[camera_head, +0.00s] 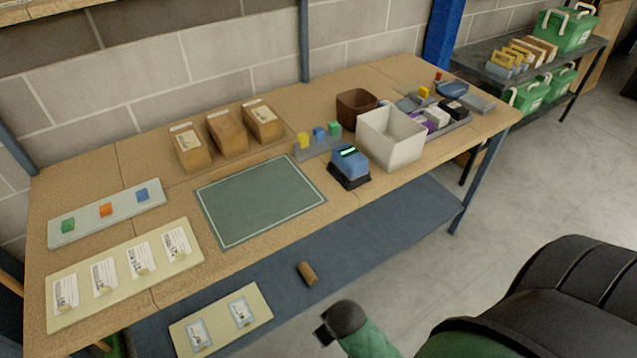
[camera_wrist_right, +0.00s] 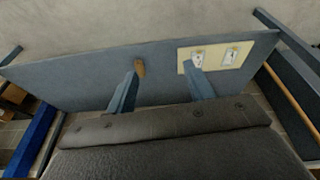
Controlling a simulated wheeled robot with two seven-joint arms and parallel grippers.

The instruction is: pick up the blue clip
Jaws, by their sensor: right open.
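A small blue block-shaped piece (camera_head: 142,194) sits at the right end of a pale strip (camera_head: 84,228), beside an orange piece (camera_head: 106,209) and a green piece (camera_head: 68,226). Another small blue piece (camera_head: 319,133) stands between yellow and green ones on a grey holder (camera_head: 313,151) at the back. I cannot tell which is the blue clip. My right gripper (camera_wrist_right: 160,78) is open and empty in the right wrist view, with no blue piece between its fingers. It faces the lower blue surface. My left gripper is not in view.
A brown cylinder (camera_head: 308,273) and a cream card board (camera_head: 222,342) lie on the lower blue surface (camera_head: 400,222). A green mat (camera_head: 262,198), a blue device (camera_head: 349,163), a white bin (camera_head: 390,140) and brown boxes (camera_head: 228,130) stand on the wooden table.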

